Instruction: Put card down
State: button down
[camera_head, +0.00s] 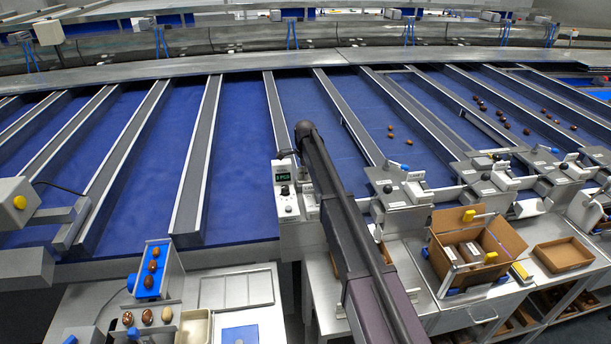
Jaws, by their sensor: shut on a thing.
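My arm (345,215) runs up from the bottom edge to a dark rounded joint in front of the sorting lanes. My gripper does not show; no fingertips can be made out past or beside the arm. I cannot make out a card for certain, either in a grip or lying on a surface. A flat grey panel (237,289) with a rectangular outline is on the left worktop, and a blue square (239,335) lies in front of it.
A blue holder (163,258) with several dates stands on the left worktop, near a beige tray (193,327). A white control box (287,190) is beside my arm. At right are an open carton (497,230) and a shallow cardboard tray (563,254). Blue lanes carry scattered dates.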

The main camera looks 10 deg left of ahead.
jog(key=shift+f, duration=0.15)
jog(key=c, duration=0.8)
grip_release()
jog(key=shift+o, duration=0.2)
jog(key=shift+r, duration=0.2)
notch_tip(320, 180, up, 12)
jog(key=p, duration=1.2)
jog(key=shift+s+d, duration=0.1)
